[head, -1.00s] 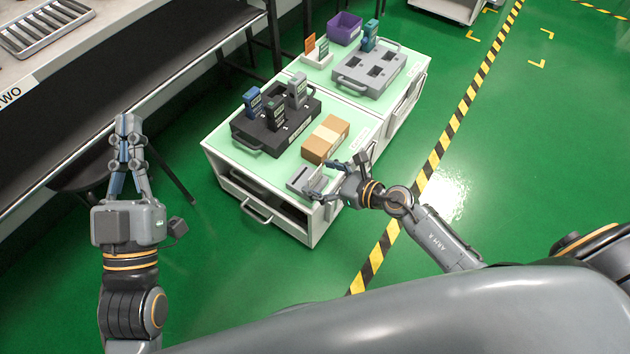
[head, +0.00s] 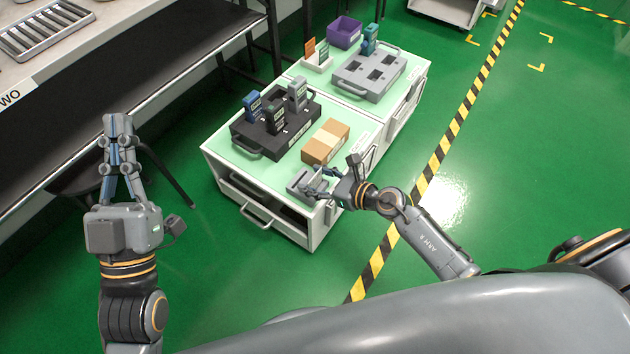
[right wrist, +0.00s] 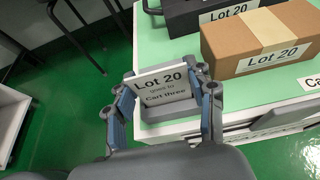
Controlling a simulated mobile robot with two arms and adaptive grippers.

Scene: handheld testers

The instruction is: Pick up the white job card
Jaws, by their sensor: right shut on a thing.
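The white job card (right wrist: 160,88) reads "Lot 20 goes to Cart three" in the right wrist view. It stands tilted between the two fingers of my right gripper (right wrist: 164,98), which is shut on it. A grey holder (right wrist: 153,130) lies right behind and below the card; I cannot tell whether they still touch. In the head view my right gripper (head: 318,186) is at the near corner of the cart top, over the grey holder (head: 297,184), and the card is hard to make out there.
A brown Lot 20 box (head: 326,141) sits just behind the holder. A black tray (head: 262,137) with several testers is further left. A grey tray (head: 372,82), a purple bin (head: 345,32) and a small card rack (head: 317,62) stand on the far cart. A dark bench (head: 150,100) runs along the left.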

